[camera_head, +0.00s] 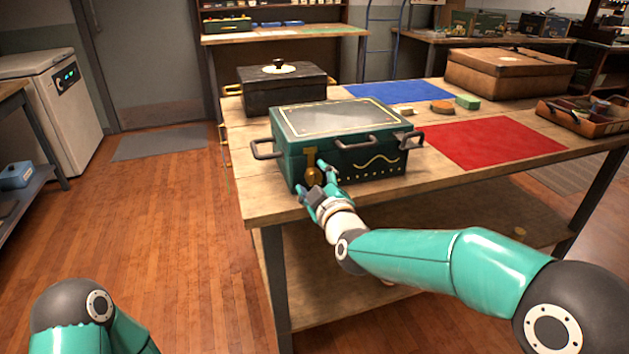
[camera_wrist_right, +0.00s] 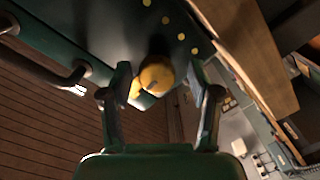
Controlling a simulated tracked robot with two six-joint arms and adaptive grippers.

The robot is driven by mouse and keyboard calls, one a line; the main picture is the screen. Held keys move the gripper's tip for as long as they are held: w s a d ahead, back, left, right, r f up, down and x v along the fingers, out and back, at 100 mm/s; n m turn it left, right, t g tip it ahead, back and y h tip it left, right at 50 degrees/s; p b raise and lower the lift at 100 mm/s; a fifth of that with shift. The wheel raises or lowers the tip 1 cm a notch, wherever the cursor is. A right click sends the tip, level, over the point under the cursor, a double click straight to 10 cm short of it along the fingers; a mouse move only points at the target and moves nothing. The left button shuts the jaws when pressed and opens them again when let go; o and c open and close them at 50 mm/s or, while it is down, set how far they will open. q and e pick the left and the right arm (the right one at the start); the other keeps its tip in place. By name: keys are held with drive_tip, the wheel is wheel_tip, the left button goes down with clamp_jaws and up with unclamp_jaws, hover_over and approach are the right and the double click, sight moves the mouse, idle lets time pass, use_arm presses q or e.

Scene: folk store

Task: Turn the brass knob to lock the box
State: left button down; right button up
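A dark green box (camera_head: 350,150) with a lighter lid panel and dark handles stands on the wooden table (camera_head: 262,205), its lid down. A brass knob (camera_head: 313,174) sits on the left part of its front face, below a brass plate. My right gripper (camera_head: 318,181) is at this knob. In the right wrist view, the knob (camera_wrist_right: 156,73) shows between the two fingers (camera_wrist_right: 160,90), with a gap visible on at least one side; contact is unclear. The right gripper looks open around it. My left gripper is out of view; only part of my left arm shows at the lower left.
A black box (camera_head: 283,95) stands behind the green one. A brown case (camera_head: 510,75) and a tray (camera_head: 585,118) are on the right. A red mat (camera_head: 490,143) and a blue mat (camera_head: 398,92) lie flat. Small blocks lie near the blue mat.

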drive_tip(key=v, duration=1.2)
drive_tip(key=shift+w+f, duration=0.1)
idle(0.5)
